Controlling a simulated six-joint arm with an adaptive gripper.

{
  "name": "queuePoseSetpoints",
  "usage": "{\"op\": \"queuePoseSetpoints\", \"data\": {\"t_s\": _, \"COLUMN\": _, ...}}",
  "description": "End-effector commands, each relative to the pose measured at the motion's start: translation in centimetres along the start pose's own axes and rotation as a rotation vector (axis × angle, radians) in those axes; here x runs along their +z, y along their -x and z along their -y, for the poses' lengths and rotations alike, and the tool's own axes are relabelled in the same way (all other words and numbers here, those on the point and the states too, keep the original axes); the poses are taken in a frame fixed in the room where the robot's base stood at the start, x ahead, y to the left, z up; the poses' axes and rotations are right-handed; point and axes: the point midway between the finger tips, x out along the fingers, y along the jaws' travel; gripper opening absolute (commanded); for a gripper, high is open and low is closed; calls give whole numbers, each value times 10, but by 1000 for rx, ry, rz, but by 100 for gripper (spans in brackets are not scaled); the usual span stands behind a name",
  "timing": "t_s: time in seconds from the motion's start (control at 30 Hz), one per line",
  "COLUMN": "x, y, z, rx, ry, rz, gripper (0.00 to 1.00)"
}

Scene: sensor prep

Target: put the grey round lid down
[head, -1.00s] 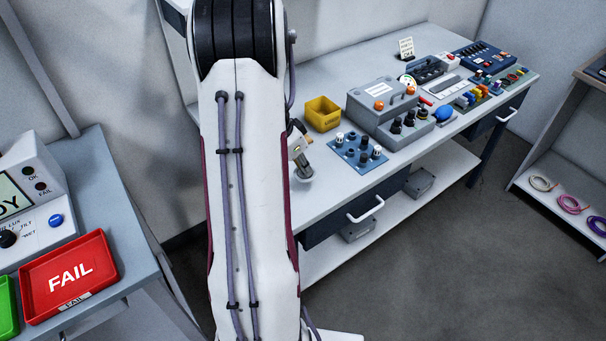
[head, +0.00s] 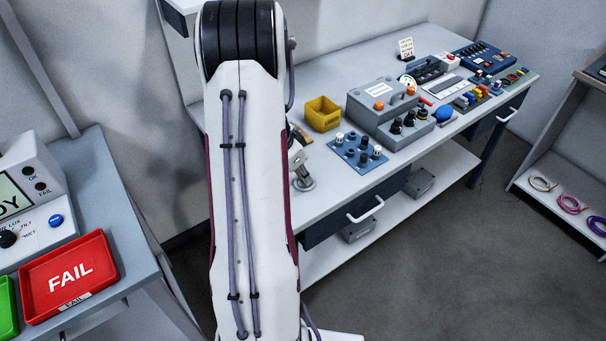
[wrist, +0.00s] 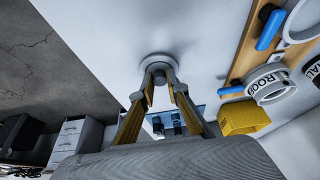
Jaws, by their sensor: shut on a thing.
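The grey round lid (wrist: 153,63) sits between the fingertips of my gripper (wrist: 158,76) in the wrist view. The gripper is shut on it. In the head view the lid (head: 304,184) shows just right of my arm, at the near left part of the workbench (head: 345,195). My gripper (head: 300,168) is partly hidden behind my arm there. The lid is close over the light grey bench top. I cannot tell whether it touches the surface.
A blue board with several knobs (head: 352,158) and a yellow bin (head: 323,122) stand close by on the bench. A grey case (head: 365,108) is farther right. A wooden strip with blue-handled tools (wrist: 268,32) shows in the wrist view. A red FAIL tray (head: 95,262) is left.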

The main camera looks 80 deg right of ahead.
Motion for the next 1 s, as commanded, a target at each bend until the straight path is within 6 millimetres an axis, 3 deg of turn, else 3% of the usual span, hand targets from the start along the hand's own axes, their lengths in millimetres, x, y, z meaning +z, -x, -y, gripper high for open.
{"op": "queuePoseSetpoints", "data": {"t_s": 0.23, "x": 1, "y": -3, "z": 0, "rx": 1, "ry": 1, "rz": 0, "gripper": 4}}
{"op": "queuePoseSetpoints", "data": {"t_s": 0.3, "x": 1, "y": -3, "z": 0, "rx": 1, "ry": 1, "rz": 0, "gripper": 28}}
{"op": "queuePoseSetpoints", "data": {"t_s": 0.33, "x": 1, "y": -3, "z": 0, "rx": 1, "ry": 1, "rz": 0, "gripper": 32}}
{"op": "queuePoseSetpoints", "data": {"t_s": 0.77, "x": 0, "y": -1, "z": 0, "rx": 0, "ry": 0, "rz": 0, "gripper": 32}}
{"op": "queuePoseSetpoints", "data": {"t_s": 1.0, "x": -1, "y": 11, "z": 0, "rx": 0, "ry": 1, "rz": -2, "gripper": 32}}
